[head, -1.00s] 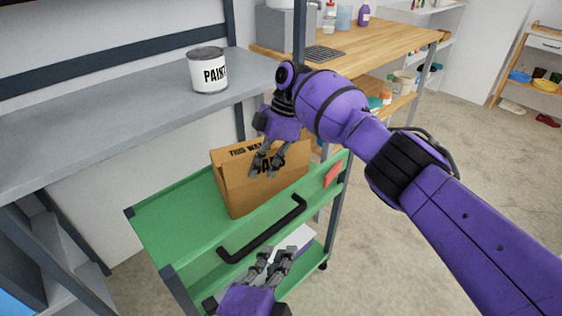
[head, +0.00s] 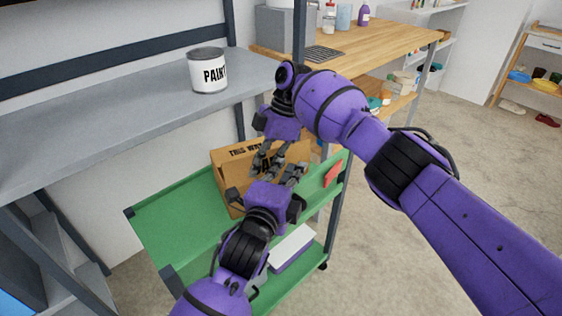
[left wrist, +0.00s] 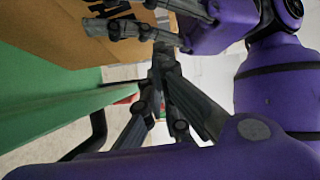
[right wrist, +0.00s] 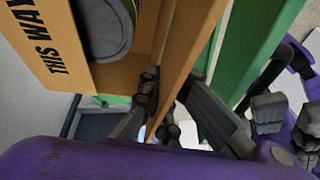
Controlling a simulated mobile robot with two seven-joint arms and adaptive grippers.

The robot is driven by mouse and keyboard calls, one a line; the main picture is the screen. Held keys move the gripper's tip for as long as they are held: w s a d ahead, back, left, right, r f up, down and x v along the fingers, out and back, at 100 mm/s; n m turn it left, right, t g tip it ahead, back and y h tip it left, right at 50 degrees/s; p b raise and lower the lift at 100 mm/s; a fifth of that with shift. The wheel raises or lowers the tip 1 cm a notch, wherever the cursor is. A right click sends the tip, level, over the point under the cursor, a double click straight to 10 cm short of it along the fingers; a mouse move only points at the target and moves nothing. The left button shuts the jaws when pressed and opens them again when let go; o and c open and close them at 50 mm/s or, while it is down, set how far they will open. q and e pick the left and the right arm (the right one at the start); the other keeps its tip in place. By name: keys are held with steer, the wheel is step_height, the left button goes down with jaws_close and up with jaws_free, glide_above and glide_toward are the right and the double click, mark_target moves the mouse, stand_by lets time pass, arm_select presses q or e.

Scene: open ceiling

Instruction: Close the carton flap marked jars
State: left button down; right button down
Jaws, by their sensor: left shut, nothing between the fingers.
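The brown carton (head: 228,192) stands on the green cart's top. Its JARS lettering is mostly hidden by my grippers in the head view; a panel reading THIS WAY is behind. The right wrist view shows the carton (right wrist: 30,45) open at the top, with a grey round thing (right wrist: 103,28) inside. My right gripper (head: 266,162) reaches down over the carton's near edge. A brown strip runs between its fingers (right wrist: 168,88); whether they clamp it is unclear. My left gripper (head: 284,174) is shut and empty, in front of the lettered side, close below the right gripper.
The green cart (head: 160,215) has a dark handle, mostly hidden by my left arm, and a red patch (head: 333,174). A paint can (head: 208,70) stands on the grey shelf (head: 110,110) behind. The cart top left of the carton is clear.

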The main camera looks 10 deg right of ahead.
arm_select(q)
steer(key=w, duration=0.1)
steer(key=w+a, duration=0.1)
steer(key=w, duration=0.1)
steer(key=shift+w+a+f, duration=0.2)
steer(key=shift+a, duration=0.05)
